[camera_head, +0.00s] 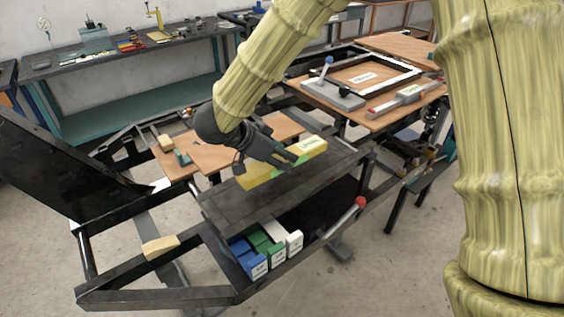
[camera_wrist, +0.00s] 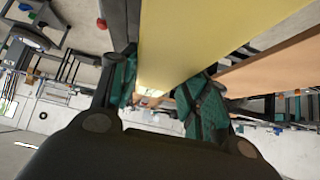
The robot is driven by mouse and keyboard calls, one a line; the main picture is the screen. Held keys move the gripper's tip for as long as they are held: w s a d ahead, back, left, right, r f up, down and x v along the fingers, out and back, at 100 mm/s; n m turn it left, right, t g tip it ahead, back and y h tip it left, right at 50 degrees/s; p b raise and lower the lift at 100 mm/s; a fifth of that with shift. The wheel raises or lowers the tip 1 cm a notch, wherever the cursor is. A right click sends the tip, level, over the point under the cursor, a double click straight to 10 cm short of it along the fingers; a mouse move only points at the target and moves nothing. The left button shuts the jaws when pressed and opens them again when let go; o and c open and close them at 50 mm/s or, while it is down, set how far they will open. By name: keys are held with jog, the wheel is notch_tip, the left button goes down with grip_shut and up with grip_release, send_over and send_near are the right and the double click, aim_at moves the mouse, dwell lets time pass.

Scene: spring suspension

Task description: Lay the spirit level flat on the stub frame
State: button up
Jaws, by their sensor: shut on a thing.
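The spirit level is a long yellow bar (camera_head: 311,145) with a green mark and a small label, near the middle of the head view. My gripper (camera_head: 296,158) is shut on it around its middle. In the wrist view the level (camera_wrist: 195,35) runs between my two green-padded fingers (camera_wrist: 160,80). It appears above or beside a dark flat beam; contact cannot be told. A black rectangular frame (camera_head: 414,72) lies on a wooden board at the right, with a white label inside; it may be the stub frame, but the label is too small to read.
A dark chassis (camera_head: 150,297) with open gaps fills the middle. Blue, green and white blocks (camera_head: 291,243) sit below the beam, beside a red-knobbed lever (camera_head: 360,202). A blue-knobbed tool (camera_head: 333,94) stands at the black frame's near left corner. A bench (camera_head: 140,60) stands behind.

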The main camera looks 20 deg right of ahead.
jog(key=shift+w+d, duration=0.15)
jog(key=shift+d, duration=0.2)
notch_tip(320, 180, down, 3)
jog(key=shift+p, duration=0.7)
jog(key=shift+f, duration=0.3)
jog(key=o, duration=1.3)
jog(key=shift+o, duration=0.2)
